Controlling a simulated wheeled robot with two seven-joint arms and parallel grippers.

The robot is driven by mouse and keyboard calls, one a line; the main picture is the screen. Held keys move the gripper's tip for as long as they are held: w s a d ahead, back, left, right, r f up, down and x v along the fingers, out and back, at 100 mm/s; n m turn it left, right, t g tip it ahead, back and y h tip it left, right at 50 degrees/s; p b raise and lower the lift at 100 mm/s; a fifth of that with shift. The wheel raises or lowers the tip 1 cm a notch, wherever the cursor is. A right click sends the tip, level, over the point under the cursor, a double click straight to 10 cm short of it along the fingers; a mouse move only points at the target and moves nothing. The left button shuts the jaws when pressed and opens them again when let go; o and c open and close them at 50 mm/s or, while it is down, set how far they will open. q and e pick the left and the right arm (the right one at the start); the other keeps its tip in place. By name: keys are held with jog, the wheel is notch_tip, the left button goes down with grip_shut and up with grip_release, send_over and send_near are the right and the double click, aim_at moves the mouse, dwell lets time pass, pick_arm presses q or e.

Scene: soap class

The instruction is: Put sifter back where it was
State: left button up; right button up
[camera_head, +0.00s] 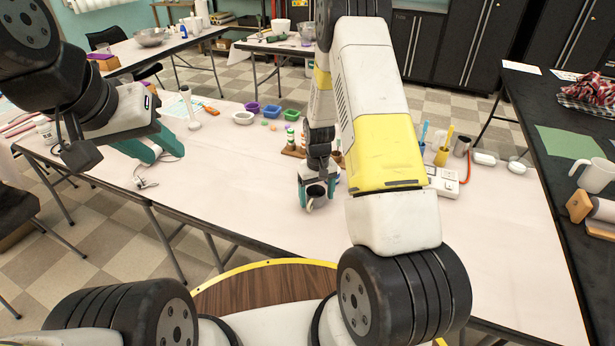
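A small round, dark-mouthed metal piece (316,191), which looks like the sifter, sits between the teal fingers of my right gripper (317,186). The gripper points down over the middle of the pale table (250,200) and appears shut on it. I cannot tell whether the piece touches the table. My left gripper (152,148) is at the table's left side, with teal fingers that look spread and nothing seen between them. A wooden stand (294,152) with small bottles is just behind my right gripper, partly hidden by my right arm.
Colored bowls (271,111) stand at the back of the table. Cups with brushes (442,156) and a white scale (443,181) are right of my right arm. A thin cable item (145,183) lies below my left gripper. The front middle and right front are clear.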

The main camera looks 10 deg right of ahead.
jog(key=s+a+r+t+y, duration=0.1)
jog(key=s+r, duration=0.3)
jog(key=r, duration=1.1)
jog(key=s+r+t, duration=0.2)
jog(key=s+r, duration=0.2)
jog(key=r, duration=1)
jog(key=s+a+r+t, duration=0.1)
jog(key=s+r, duration=0.4)
jog(key=s, duration=0.3)
jog(key=s+a+r+m+t+y, duration=0.1)
jog(key=s+r+t, duration=0.1)
jog(key=s+r, duration=0.3)
jog(key=s, duration=0.3)
jog(key=shift+s+r+m, duration=0.15)
jog(key=shift+s+m, duration=0.15)
